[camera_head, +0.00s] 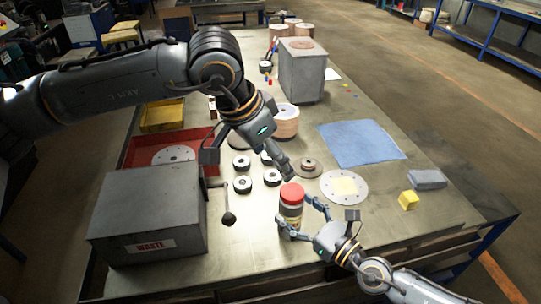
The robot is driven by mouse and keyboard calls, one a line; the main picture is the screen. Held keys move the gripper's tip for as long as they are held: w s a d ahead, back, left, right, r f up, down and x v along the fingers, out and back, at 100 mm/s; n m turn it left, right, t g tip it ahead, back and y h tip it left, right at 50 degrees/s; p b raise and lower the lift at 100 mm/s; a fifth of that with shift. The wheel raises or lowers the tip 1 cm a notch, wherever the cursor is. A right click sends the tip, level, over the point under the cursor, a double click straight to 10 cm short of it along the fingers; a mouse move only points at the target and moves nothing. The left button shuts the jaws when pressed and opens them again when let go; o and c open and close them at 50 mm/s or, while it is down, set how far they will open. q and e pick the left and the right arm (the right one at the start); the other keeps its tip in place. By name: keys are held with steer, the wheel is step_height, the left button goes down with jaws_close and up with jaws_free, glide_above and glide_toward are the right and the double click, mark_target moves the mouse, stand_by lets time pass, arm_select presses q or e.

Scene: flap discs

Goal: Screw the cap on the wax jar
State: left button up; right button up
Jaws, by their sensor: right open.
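The wax jar (291,213) stands upright on the bench near its front middle, with a pale body and a dark lower part. The red cap (292,192) sits on top of the jar; I cannot tell how tightly it is seated. My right gripper (294,208) is open, coming from the lower right, with one finger on each side of the jar. My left gripper (288,174) points down just above and behind the cap. Its fingers show edge-on, so their opening and any touch on the cap are unclear.
A grey waste box (150,212) and red tray (135,152) stand left. Several black-and-white discs (242,186) lie left of the jar.

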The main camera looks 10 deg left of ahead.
steer(key=v, duration=1)
